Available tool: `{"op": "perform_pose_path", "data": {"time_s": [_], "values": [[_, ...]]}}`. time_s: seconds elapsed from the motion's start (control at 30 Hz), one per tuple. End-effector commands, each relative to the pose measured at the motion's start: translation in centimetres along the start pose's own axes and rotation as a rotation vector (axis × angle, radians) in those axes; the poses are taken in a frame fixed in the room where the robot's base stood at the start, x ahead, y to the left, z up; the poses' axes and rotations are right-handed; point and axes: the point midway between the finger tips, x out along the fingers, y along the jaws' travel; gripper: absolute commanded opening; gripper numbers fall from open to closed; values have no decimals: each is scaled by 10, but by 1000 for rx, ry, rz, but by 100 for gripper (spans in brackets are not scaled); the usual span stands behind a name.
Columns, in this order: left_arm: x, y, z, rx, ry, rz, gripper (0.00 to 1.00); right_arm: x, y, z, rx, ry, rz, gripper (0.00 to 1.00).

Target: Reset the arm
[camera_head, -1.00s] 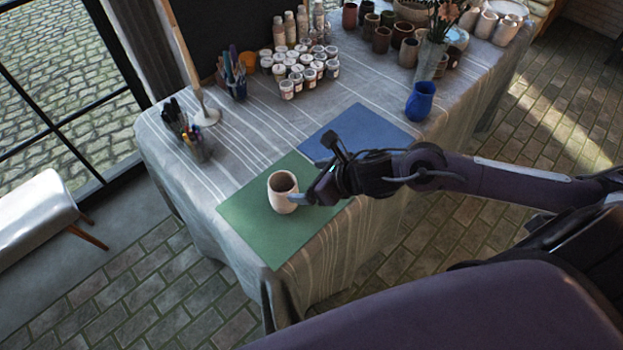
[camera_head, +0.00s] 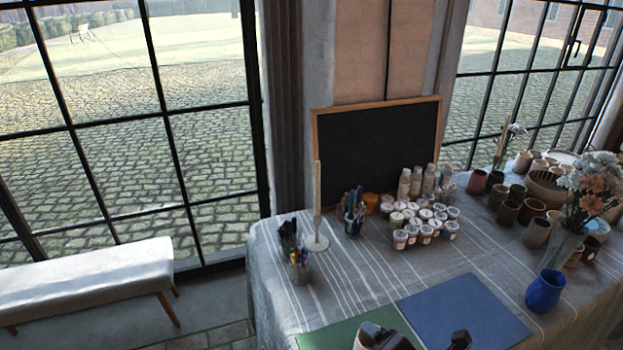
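The green mat (camera_head: 352,332) and the blue mat (camera_head: 466,312) lie side by side on the table, cut by the bottom edge of the head view. A sliver of a pale cup (camera_head: 362,337) shows at the bottom edge, over the green mat. Dark parts of my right gripper (camera_head: 388,339) stand at the bottom edge beside the cup. Its fingertips are hidden or out of frame, so I cannot tell whether it touches the cup.
The striped cloth-covered table (camera_head: 270,260) holds pen holders (camera_head: 300,265), paint jars (camera_head: 425,234), a blue vase (camera_head: 545,291), flowers (camera_head: 588,205) and several brown pots (camera_head: 508,212). A blackboard (camera_head: 378,148) stands behind. A white bench (camera_head: 90,278) is at left.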

Motion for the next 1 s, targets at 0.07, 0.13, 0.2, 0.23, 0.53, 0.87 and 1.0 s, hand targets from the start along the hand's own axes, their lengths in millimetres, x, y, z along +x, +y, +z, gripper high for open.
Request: {"op": "perform_pose_path", "data": {"time_s": [0.07, 0.13, 0.2, 0.23, 0.53, 0.87, 1.0], "values": [[0, 0, 0, 0, 0, 0, 49, -10, -4, -5, 382, -33, -61, 88], [0, 0, 0, 1, 0, 0, 49, -20, -14, -6, 695, -76, -125, 88], [0, 0, 0, 1, 0, 0, 49, -30, -26, -7, 963, -121, -185, 88], [0, 0, 0, 1, 0, 0, 49, -34, -31, -8, 1064, -140, -209, 88], [0, 0, 0, 1, 0, 0, 49, -70, -76, -25, 1831, -348, -420, 88], [0, 0, 0, 1, 0, 0, 49, -32, -128, -50, 2071, -462, -528, 88], [0, 0, 0, 1, 0, 0, 49, 5, -159, -65, 2064, -467, -549, 88]]}}
